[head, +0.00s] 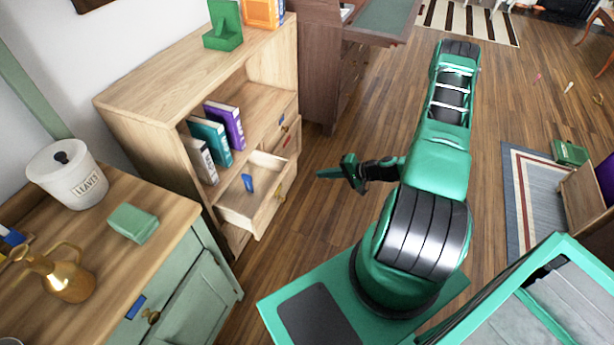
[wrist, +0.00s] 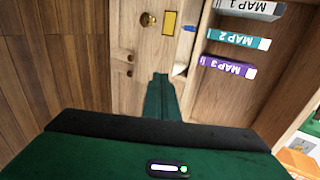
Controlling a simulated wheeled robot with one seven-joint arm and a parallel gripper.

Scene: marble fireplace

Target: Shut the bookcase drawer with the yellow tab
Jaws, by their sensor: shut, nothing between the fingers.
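The wooden bookcase (head: 150,100) stands left of centre in the head view. Its lower drawer (head: 262,212) is pulled open, with a small blue object (head: 247,183) inside. The yellow tab (wrist: 169,22) sits beside a brass knob (wrist: 148,19) on the drawer front in the wrist view; in the head view the front is seen edge-on. My gripper (head: 320,174) is shut and empty, to the right of the drawer front and pointing at it, with floor showing between them. In the wrist view my closed fingers (wrist: 160,80) point toward the drawer front, below the tab.
Books (head: 212,138) stand on the shelf above the drawer. A green cabinet (head: 185,290) with a jar (head: 66,172) stands at front left. A dark desk (head: 325,70) stands behind the bookcase. Wooden floor (head: 325,215) is clear between my arm and the bookcase.

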